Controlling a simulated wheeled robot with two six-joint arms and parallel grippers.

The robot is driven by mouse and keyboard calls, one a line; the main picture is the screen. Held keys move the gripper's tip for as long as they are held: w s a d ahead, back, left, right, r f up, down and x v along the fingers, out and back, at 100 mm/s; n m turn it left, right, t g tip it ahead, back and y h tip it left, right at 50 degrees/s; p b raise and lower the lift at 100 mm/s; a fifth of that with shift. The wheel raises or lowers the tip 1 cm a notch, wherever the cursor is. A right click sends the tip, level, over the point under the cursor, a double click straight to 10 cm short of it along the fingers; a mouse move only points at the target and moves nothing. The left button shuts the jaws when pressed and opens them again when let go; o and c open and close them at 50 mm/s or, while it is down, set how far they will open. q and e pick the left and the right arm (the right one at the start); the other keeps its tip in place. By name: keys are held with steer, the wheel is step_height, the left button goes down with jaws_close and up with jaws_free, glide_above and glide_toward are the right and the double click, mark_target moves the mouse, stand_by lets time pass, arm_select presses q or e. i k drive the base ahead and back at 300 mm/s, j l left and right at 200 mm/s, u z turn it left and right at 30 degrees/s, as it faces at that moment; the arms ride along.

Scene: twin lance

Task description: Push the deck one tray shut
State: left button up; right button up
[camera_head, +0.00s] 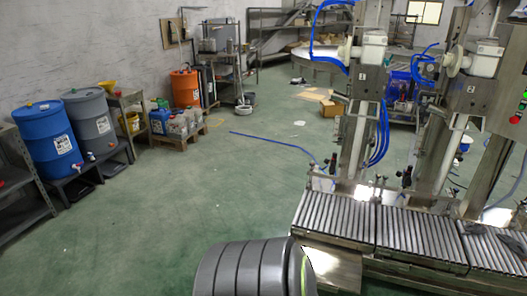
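The twin-lance machine stands at the right, with a roller deck (337,217) at its left end and more roller sections to the right. A flat, shiny metal panel (333,262) shows below the front edge of the left roller deck, partly hidden by a grey ribbed rounded body at the bottom of the view. It looks tray-like, but I cannot tell if it is the deck one tray or how far it stands out. Neither of my grippers is in view.
Blue drum (46,134) and grey drum (91,117) stand on low stands at the left. An orange drum (185,88) and several jugs (177,122) on a pallet are farther back. A blue hose (270,138) lies on the floor.

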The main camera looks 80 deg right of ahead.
mark_target(336, 268)
steer(key=k+z, duration=0.15)
steer(key=z, duration=1.15)
steer(key=i+l+z, duration=0.1)
steer(key=z, duration=1.75)
steer(key=i+j+z, duration=0.4)
steer(key=k+j, duration=0.05)
steer(key=k, duration=0.05)
